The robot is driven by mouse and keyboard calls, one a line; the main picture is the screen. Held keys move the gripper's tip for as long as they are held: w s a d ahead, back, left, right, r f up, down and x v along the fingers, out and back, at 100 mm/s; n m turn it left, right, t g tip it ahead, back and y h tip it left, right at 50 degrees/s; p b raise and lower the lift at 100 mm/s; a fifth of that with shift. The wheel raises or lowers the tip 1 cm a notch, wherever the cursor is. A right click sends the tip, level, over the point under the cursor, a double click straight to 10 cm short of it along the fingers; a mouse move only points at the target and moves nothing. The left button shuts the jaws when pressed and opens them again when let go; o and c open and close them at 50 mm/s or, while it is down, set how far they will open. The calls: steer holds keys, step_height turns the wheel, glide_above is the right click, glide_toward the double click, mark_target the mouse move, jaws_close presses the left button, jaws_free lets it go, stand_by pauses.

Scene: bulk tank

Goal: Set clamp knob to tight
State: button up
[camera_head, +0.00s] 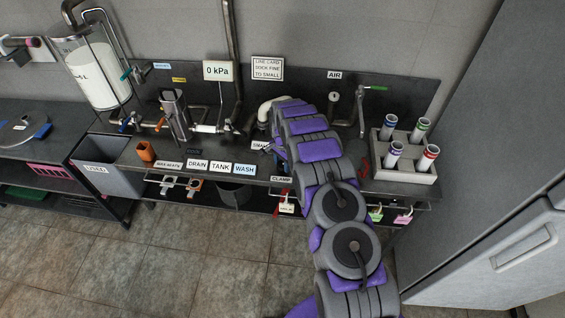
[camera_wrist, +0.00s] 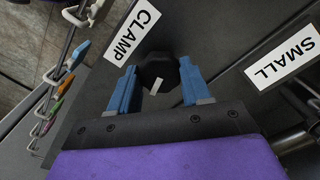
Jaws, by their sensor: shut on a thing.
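The black clamp knob (camera_wrist: 158,70) sits between the two blue fingers of my gripper (camera_wrist: 158,88) in the wrist view. The fingers are shut on the knob from both sides. A short white mark shows on the knob face. The white CLAMP label (camera_wrist: 132,32) lies beside the knob, and it also shows at the bench front in the head view (camera_head: 281,179).
A SMALL label (camera_wrist: 284,63) is at right in the wrist view. Coloured tags hang on hooks along the bench edge. In the head view a rack of tubes (camera_head: 404,168) stands right of my arm, and a white pipe elbow (camera_head: 270,107) is behind it.

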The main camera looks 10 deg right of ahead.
mark_target(282, 164)
steer(key=n+p, duration=0.2)
steer(key=n, duration=0.4)
steer(key=shift+w+r, duration=0.1)
steer(key=shift+r, duration=0.05)
steer(key=n+p, duration=0.2)
steer(key=n, duration=0.4)
steer(key=shift+w+n, duration=0.1)
steer(key=shift+n, duration=0.2)
stand_by(0.3)
steer(key=o, duration=1.1)
steer(key=shift+r+p, duration=0.6)
steer(key=shift+r, duration=7.9)
steer(key=shift+r, duration=0.1)
